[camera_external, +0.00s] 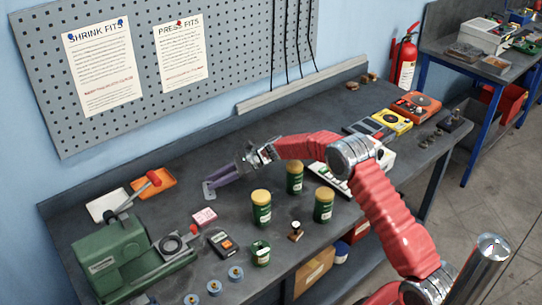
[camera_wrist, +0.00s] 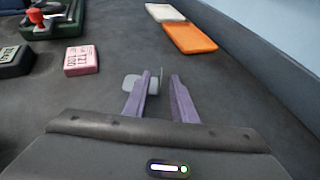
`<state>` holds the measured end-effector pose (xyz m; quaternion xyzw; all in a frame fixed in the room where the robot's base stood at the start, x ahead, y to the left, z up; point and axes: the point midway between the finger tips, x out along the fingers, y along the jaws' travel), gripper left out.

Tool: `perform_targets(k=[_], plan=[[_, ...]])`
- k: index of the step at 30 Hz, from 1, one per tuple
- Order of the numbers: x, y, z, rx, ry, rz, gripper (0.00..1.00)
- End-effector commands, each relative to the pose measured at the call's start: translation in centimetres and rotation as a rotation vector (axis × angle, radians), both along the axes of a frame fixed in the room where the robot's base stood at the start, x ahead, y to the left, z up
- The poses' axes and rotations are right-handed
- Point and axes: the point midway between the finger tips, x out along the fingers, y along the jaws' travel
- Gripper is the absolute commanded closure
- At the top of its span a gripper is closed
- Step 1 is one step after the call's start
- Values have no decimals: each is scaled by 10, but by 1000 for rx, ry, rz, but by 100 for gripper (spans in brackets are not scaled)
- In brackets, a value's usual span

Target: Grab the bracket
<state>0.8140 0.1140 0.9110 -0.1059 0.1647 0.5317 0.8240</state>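A small grey bracket (camera_wrist: 131,83) lies on the dark bench top in the wrist view. It has a flat plate and a thin upright part. The flat plate is partly hidden behind my left finger. The upright part shows in the gap by the fingertips. My gripper (camera_wrist: 160,76) has two purple fingers, parted with a visible gap, and neither clearly presses on the bracket. I cannot tell how deep the bracket sits between them. In the external view my gripper (camera_external: 210,187) is low over the bench, and the bracket is hard to make out there.
A pink box (camera_external: 204,217), a dark meter (camera_external: 223,243) and green jars (camera_external: 261,207) stand nearby. An orange tray (camera_external: 154,183) and a white tray (camera_external: 108,205) lie toward the wall. A green machine (camera_external: 115,258) stands at the left. Bench around the bracket is clear.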

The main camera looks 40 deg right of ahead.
Motion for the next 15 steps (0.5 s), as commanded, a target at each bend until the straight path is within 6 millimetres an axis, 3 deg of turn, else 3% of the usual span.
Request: perform_targets(k=[4,15], plan=[[4,9,-4,1,-1,-1,76],[5,10,-4,0,0,-1,76]])
